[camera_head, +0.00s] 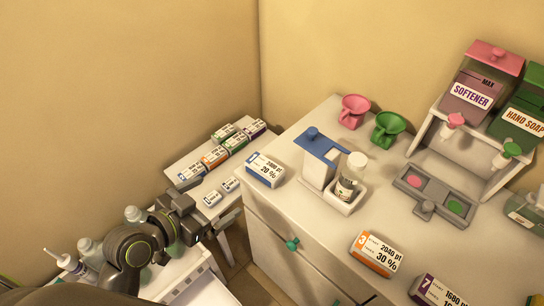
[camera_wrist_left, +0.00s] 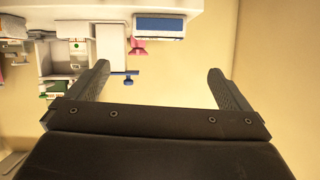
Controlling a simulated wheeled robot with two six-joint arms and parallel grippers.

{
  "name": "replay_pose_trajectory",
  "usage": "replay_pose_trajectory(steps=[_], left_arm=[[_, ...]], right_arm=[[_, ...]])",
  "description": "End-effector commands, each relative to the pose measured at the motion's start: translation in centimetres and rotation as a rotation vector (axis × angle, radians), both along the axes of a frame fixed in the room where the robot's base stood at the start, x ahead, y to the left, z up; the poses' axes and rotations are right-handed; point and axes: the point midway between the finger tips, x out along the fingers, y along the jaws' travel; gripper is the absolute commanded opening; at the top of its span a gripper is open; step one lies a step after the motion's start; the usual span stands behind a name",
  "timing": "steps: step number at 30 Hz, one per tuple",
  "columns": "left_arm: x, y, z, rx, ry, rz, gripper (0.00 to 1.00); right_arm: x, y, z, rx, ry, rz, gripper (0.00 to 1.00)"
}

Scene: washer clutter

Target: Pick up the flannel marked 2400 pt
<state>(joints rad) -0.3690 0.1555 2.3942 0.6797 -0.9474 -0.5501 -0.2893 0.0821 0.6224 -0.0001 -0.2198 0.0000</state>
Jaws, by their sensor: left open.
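The flannel marked 2400 pt (camera_head: 265,169) is a white block-like pack with a blue band and "20 %" on its label. My right gripper is not in view.
A blue-topped dispenser (camera_head: 320,147) with a bottle (camera_head: 351,180) stands right of the flannel. An orange 2040 pt pack (camera_head: 375,254) lies nearer the front. Several packs (camera_head: 234,142) lie on a lower side shelf. Pink (camera_head: 354,109) and green (camera_head: 388,127) funnels stand behind.

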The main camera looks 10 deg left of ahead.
Motion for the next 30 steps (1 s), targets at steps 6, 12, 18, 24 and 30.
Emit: replay_pose_trajectory(steps=[6, 12, 18, 24, 30], left_arm=[[2.6, -1.4, -0.8, -0.007, -0.002, 0.002, 1.00], [5.6, -2.9, -2.3, -0.005, -0.002, 0.001, 1.00], [8.2, -4.4, -3.6, -0.003, -0.002, 0.000, 1.00], [9.7, -5.1, -4.4, -0.002, -0.002, 0.000, 1.00], [10.3, -5.4, -4.7, -0.002, 0.000, 0.001, 1.00]], right_arm=[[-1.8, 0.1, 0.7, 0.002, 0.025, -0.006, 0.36], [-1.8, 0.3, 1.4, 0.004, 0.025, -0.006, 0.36], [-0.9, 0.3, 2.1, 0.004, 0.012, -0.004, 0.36], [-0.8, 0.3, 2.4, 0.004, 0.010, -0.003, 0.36], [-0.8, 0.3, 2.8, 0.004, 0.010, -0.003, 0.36]])
